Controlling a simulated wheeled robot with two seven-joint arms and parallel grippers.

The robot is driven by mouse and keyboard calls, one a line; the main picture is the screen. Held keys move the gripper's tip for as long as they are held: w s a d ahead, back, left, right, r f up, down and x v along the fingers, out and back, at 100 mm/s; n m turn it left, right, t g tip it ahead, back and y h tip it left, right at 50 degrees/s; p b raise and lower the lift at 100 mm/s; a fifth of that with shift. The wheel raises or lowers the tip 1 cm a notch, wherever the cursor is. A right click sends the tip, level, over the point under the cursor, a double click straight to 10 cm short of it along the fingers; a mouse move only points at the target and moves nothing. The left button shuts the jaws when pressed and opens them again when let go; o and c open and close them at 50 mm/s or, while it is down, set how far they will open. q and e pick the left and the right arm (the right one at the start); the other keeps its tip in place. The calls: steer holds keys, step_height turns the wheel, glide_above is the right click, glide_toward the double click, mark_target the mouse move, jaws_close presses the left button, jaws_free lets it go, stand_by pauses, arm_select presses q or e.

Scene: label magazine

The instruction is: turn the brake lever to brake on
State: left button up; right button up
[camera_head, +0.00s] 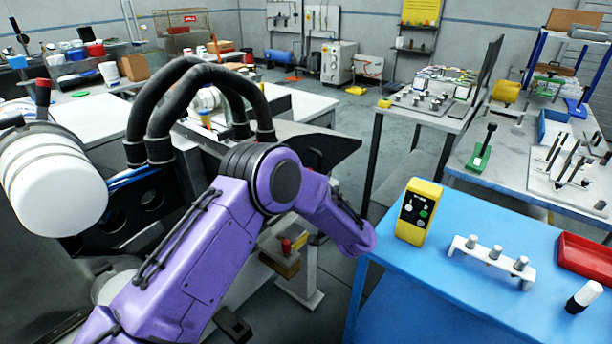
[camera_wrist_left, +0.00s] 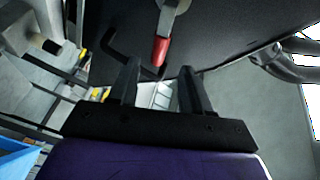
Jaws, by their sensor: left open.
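In the left wrist view, a lever with a grey metal arm and a red grip (camera_wrist_left: 160,50) hangs down across a dark panel (camera_wrist_left: 215,40). I take it to be the brake lever. My left gripper (camera_wrist_left: 157,78) is open and empty, its two dark fingers pointing toward the panel. The red grip lies just beyond the fingertips, roughly centred on the gap; I see no contact. In the head view my purple left arm reaches across the middle, its gripper is hidden, and I cannot make out this lever. My right gripper is in neither view.
A blue table (camera_head: 455,285) stands at the right with a yellow control box (camera_head: 418,212), a white bracket with pegs (camera_head: 492,262) and a red tray (camera_head: 588,258). A white roll (camera_head: 52,180) and black hoses (camera_head: 185,100) are close to my arm at the left.

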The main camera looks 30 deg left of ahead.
arm_select(q)
steer(key=p+x, duration=0.1)
steer(key=x, duration=0.7)
steer(key=shift+a+p, duration=0.1)
steer(key=shift+p, duration=0.2)
jaws_close()
